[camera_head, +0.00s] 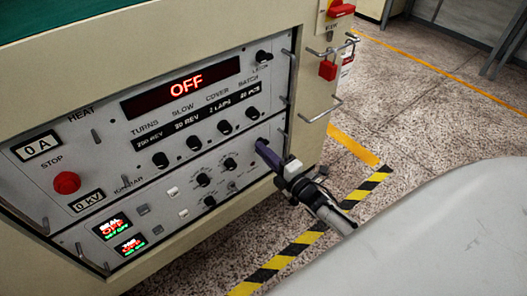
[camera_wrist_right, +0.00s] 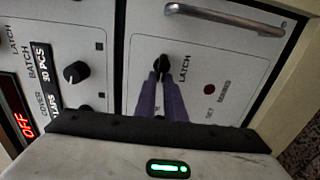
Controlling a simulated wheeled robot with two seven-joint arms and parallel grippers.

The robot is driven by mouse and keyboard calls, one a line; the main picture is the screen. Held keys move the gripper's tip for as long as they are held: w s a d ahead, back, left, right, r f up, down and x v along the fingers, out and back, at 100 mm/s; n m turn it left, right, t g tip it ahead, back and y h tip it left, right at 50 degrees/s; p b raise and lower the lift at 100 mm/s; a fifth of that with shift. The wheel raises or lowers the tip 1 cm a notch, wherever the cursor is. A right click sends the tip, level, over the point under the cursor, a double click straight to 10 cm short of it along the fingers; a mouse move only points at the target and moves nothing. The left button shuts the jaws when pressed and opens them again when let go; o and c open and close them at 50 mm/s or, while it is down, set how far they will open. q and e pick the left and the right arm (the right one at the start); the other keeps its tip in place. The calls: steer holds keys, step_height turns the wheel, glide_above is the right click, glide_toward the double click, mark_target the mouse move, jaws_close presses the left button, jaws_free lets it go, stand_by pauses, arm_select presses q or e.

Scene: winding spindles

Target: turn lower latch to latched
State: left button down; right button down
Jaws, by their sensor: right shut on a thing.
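The lower latch is a small black knob (camera_wrist_right: 161,62) beside the word LATCH in the right wrist view. It sits on the grey lower panel (camera_wrist_right: 215,65). My right gripper (camera_wrist_right: 161,82) has its two purple fingers closed together at this knob, one on each side, gripping it. Which way the knob points is too small to tell. In the head view my right gripper (camera_head: 261,146) reaches in from the right to the lower panel's upper right part, and its fingers hide the latch there. My left gripper is in neither view.
The upper panel has a red OFF display (camera_head: 186,83), a row of black knobs and its own latch knob (camera_head: 264,57). A red stop button (camera_head: 67,182) is at left. Metal handles (camera_head: 323,110) stick out at the right side. Striped tape (camera_head: 290,250) marks the floor.

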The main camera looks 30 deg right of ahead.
steer(key=c, duration=1.8)
jaws_free()
steer(key=shift+c, duration=0.2)
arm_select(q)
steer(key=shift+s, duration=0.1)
arm_select(e)
steer(key=shift+s, duration=0.1)
